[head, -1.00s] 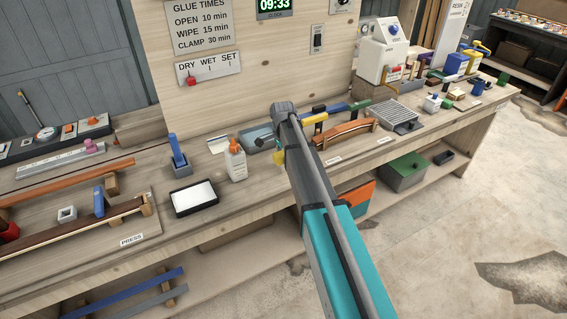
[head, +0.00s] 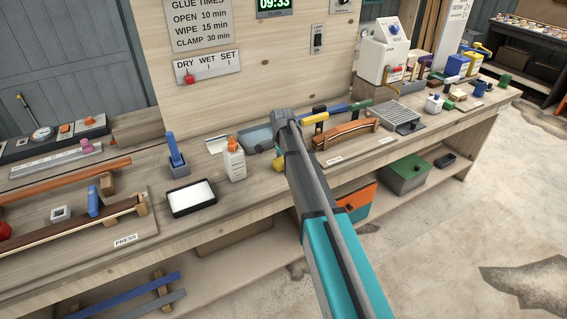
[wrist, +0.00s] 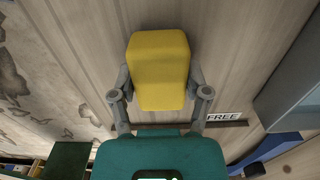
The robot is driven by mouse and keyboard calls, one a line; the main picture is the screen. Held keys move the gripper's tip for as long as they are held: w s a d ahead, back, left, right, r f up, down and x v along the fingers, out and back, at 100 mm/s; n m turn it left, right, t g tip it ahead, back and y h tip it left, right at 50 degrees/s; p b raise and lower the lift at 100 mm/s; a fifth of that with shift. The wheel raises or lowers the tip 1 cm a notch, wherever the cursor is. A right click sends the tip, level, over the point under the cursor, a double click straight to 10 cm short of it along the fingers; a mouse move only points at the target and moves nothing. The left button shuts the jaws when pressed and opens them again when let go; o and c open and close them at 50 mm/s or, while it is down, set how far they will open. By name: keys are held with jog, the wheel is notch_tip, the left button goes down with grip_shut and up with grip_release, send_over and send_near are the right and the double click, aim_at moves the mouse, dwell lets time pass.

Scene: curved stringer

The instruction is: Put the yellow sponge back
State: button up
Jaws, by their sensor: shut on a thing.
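The yellow sponge (wrist: 158,70) is held between the two fingers of my gripper (wrist: 160,88) in the wrist view. Wood surface shows behind it; I cannot tell whether it touches the wood. In the head view a small part of the sponge (head: 279,164) shows just left of my arm, over the bench's front part. My arm hides most of the gripper there. A shallow blue-grey tray (head: 257,139) lies behind the sponge on the bench.
A glue bottle (head: 235,160) and a black-framed white pad (head: 191,197) stand to the left. A curved wooden piece (head: 346,133) lies to the right. A "FREE" label (wrist: 222,117) shows in the wrist view. Shelves run below the bench.

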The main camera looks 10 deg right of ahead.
aim_at(282, 160)
jog(key=shift+f, duration=0.2)
jog(key=o, duration=1)
jog(key=shift+r, duration=0.1)
jog(key=shift+r, duration=0.1)
notch_tip(282, 160, up, 12)
jog(key=p, duration=1.2)
jog(key=s+n, duration=0.4)
jog(key=s, duration=0.5)
jog(key=s+n, duration=0.5)
jog(key=s, duration=0.5)
jog(key=s+n, duration=0.5)
jog(key=s, duration=0.5)
jog(key=shift+s+d, duration=0.1)
jog(key=shift+d, duration=0.05)
